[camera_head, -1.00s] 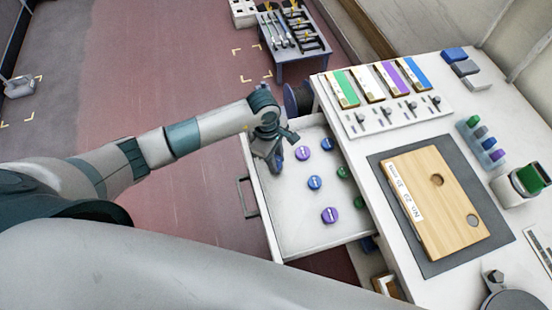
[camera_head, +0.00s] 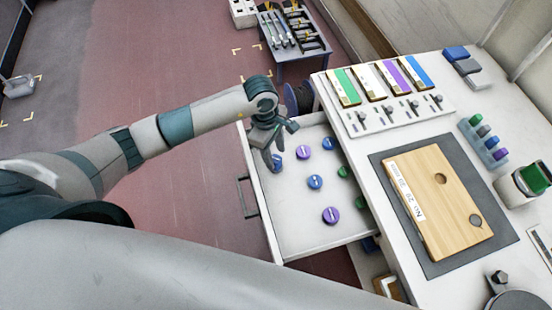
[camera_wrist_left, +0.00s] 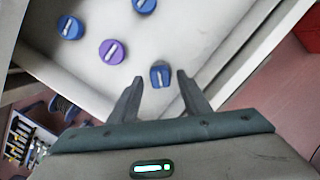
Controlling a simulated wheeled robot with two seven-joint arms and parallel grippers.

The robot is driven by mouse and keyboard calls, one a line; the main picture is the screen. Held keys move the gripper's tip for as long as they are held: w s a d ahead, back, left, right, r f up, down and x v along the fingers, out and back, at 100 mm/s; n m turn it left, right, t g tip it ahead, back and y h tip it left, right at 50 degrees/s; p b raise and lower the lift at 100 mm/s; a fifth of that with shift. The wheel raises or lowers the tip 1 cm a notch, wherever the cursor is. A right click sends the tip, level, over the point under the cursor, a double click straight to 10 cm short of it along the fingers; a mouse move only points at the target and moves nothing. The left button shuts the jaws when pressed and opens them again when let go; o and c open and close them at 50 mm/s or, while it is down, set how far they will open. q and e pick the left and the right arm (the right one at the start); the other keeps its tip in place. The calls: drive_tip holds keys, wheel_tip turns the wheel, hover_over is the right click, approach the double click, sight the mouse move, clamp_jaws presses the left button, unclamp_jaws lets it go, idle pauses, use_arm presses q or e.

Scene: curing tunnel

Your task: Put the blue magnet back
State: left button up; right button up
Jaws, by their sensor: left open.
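A blue magnet (camera_head: 277,160) with a white mark sits in the far left corner of the open white drawer (camera_head: 290,232). My left gripper (camera_head: 270,152) is just above it, open and empty. In the left wrist view the same blue magnet (camera_wrist_left: 160,76) shows between the two open fingertips (camera_wrist_left: 156,84), apart from both. A purple magnet (camera_head: 302,152) is to its right, and another blue magnet (camera_head: 315,182) lies in the middle of the drawer. A second purple magnet (camera_head: 331,214) is nearer. My right gripper is not in view.
Green magnets (camera_head: 343,172) lie along the drawer's right side, partly under the bench edge. The bench holds a wooden board (camera_head: 438,205) on a dark mat (camera_head: 385,170), coloured panels with knobs, and a blue rack (camera_head: 482,142). The drawer's front left floor is clear.

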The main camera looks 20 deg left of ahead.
use_arm(q)
wheel_tip(320, 180, up, 8)
drive_tip(key=a+b, duration=0.1)
drive_tip(key=b, duration=0.1)
drive_tip(key=shift+a+r, duration=0.15)
drive_tip(key=shift+r, duration=0.05)
